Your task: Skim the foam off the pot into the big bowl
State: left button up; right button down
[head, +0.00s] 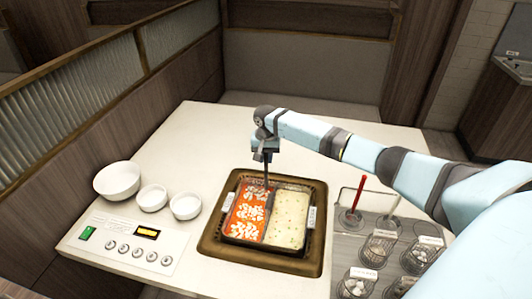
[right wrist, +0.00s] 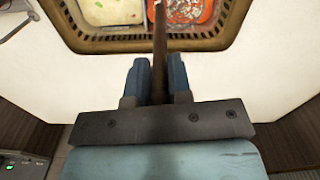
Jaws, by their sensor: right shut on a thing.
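The pot (head: 225,245) is set in the table with a brown rim and has two compartments. The left compartment holds red broth (head: 238,228) with many white foam patches (head: 251,212). The right one holds pale broth (head: 287,225). My right gripper (head: 265,157) is above the pot's far side, shut on a dark upright handle (head: 266,174). The handle also shows between the fingers in the right wrist view (right wrist: 160,42). Its lower end reaches the pot near the divider; the tool's head cannot be made out. The big bowl (head: 117,181) is white and stands at the table's left.
Two smaller white bowls (head: 152,198) (head: 186,206) stand between the big bowl and the pot. A control panel (head: 133,246) lies in front of them. Right of the pot, a grey tray (head: 345,258) holds a red-handled tool (head: 358,192) and several wire baskets (head: 379,246). The table behind the bowls is clear.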

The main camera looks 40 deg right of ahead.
aim_at(266, 164)
jog(key=shift+f+b, duration=0.45)
jog(key=shift+f, duration=2.35)
